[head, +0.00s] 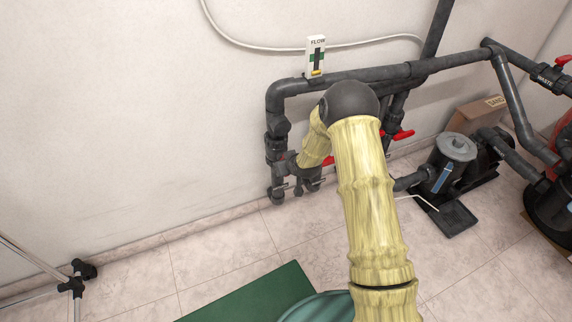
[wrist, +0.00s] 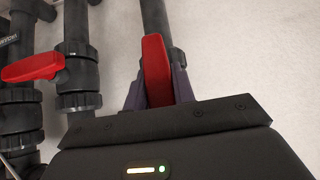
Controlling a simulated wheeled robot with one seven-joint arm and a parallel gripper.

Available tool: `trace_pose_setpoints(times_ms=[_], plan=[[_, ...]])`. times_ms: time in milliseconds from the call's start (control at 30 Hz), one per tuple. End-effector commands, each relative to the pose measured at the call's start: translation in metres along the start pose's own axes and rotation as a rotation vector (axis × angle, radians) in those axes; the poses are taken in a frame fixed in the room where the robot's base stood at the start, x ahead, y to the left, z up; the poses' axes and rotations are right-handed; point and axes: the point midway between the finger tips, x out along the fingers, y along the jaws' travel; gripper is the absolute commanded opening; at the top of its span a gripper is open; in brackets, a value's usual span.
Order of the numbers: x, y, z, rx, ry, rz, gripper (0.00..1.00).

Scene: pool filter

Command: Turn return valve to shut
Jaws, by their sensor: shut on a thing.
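A red valve handle (wrist: 155,62) stands between the two dark fingers of my gripper (wrist: 159,84) in the wrist view. My gripper is shut on it. The handle's length runs roughly along its grey pipe in that view. I see no label on this valve, so I cannot tell from the frames that it is the return valve. In the head view my gripper (head: 311,179) is at the lower pipes by the wall, partly hidden by my own arm. A bit of red (head: 328,160) shows beside it.
A second red handle (wrist: 33,67) sits crosswise on the neighbouring pipe, close to the left of my gripper. Another red handle (head: 403,134) shows right of my arm. A flow gauge (head: 316,56) is above the top pipe. A pump (head: 452,165) stands at right.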

Motion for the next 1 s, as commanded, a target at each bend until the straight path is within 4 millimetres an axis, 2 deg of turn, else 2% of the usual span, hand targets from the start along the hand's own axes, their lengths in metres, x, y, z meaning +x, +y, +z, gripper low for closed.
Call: trace_pose_setpoints(times_ms=[1000], plan=[[-0.0002,-0.0021,0.0028,0.280,-0.007,-0.282,0.03]])
